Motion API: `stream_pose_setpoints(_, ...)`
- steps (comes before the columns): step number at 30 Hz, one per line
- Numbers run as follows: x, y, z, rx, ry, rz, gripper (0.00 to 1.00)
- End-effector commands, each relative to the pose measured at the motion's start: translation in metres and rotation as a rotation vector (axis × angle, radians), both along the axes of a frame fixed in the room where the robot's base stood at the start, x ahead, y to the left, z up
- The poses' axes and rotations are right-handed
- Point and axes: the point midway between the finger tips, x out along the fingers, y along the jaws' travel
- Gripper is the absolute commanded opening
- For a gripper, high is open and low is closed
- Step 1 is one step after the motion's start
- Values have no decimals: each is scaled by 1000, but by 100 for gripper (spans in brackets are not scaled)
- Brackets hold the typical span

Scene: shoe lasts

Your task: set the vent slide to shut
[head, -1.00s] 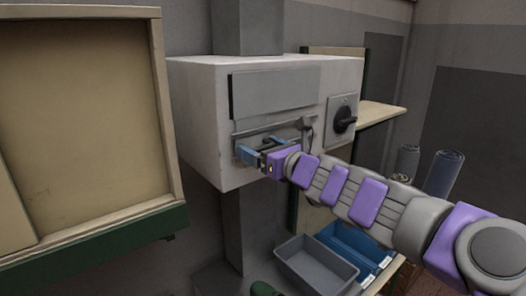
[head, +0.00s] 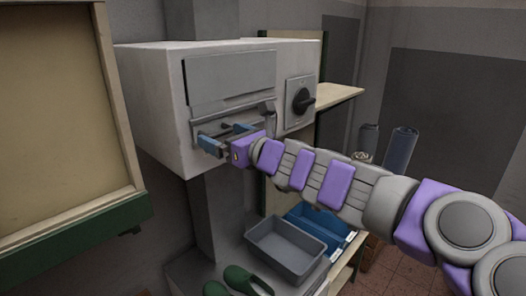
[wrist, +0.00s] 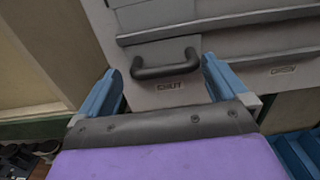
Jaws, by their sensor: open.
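The vent slide is a grey plate (wrist: 200,62) with a dark U-shaped handle (wrist: 165,70), seen in the wrist view. The handle sits right above the label SHUT (wrist: 171,86). The label OPEN (wrist: 283,70) is farther right on the same panel. My gripper (wrist: 163,90) is open, with one blue finger left of the handle and the other right of it. I see no finger touching it. In the head view my gripper (head: 217,138) is at the left part of the pale box's (head: 150,110) front, and its fingers hide the handle there.
A black rotary switch (head: 302,99) is on the box's right side. A grey bracket-like part (head: 266,112) sticks out near the rail's right end. A framed board (head: 55,110) stands at left. Below are a grey bin (head: 286,250), a blue bin (head: 318,230) and green shoe lasts (head: 245,278).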

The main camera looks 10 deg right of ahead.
Motion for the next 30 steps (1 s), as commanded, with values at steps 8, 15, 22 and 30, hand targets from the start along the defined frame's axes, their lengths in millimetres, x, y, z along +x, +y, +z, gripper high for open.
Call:
stream_pose_setpoints(8,-33,-25,0,-1,-1,-3,100)
stream_pose_setpoints(15,-55,-44,0,0,-1,-4,100)
stream_pose_setpoints(22,-77,-59,-2,0,3,-4,100)
stream_pose_setpoints(30,-102,-78,0,-1,-2,-6,100)
